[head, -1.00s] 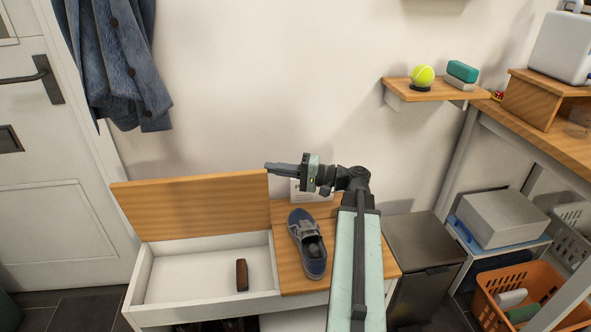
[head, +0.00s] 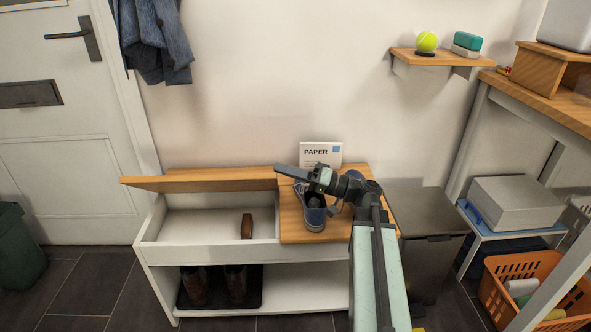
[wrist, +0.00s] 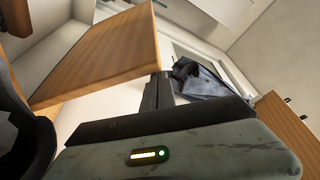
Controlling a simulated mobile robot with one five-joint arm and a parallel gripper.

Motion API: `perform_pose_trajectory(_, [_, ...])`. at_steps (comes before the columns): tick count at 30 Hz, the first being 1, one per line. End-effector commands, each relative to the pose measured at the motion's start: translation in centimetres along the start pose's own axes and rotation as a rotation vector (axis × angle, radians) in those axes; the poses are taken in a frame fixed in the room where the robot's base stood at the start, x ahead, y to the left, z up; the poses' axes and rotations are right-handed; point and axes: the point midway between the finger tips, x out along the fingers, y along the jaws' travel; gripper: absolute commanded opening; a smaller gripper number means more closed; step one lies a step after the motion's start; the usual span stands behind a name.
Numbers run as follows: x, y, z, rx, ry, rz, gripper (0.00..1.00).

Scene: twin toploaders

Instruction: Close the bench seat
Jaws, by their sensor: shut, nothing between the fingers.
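The bench seat's hinged wooden lid (head: 200,180) is partly raised over the left compartment (head: 195,226), tilted and seen nearly edge-on. In the wrist view the lid (wrist: 105,58) fills the upper left as a slanted plank. My gripper (head: 279,170) is shut and empty at the lid's right end, by its upper edge. In the wrist view its fingers (wrist: 158,92) are right beside the lid's edge; I cannot tell whether they touch. A brown brush-like object (head: 246,226) lies inside the open compartment.
Boots (head: 236,284) sit on the shelf below. A dark bin (head: 430,235) and an orange basket (head: 520,275) are to the right.

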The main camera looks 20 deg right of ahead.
Motion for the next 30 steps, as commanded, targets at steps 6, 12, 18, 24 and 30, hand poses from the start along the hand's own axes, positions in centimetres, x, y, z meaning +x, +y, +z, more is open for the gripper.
perform_pose_trajectory(6, [-0.2, 0.4, 0.2, 0.0, 0.003, 0.003, 0.0])
perform_pose_trajectory(12, [-0.7, 0.4, -0.1, -0.001, 0.009, 0.008, 0.0])
perform_pose_trajectory(18, [-0.9, 0.4, -0.3, -0.002, 0.012, 0.01, 0.0])
perform_pose_trajectory(24, [-0.1, -0.8, -3.0, -0.001, 0.011, 0.009, 0.0])
perform_pose_trajectory(30, [-4.3, -0.1, -3.3, -0.003, 0.016, 0.013, 0.0])
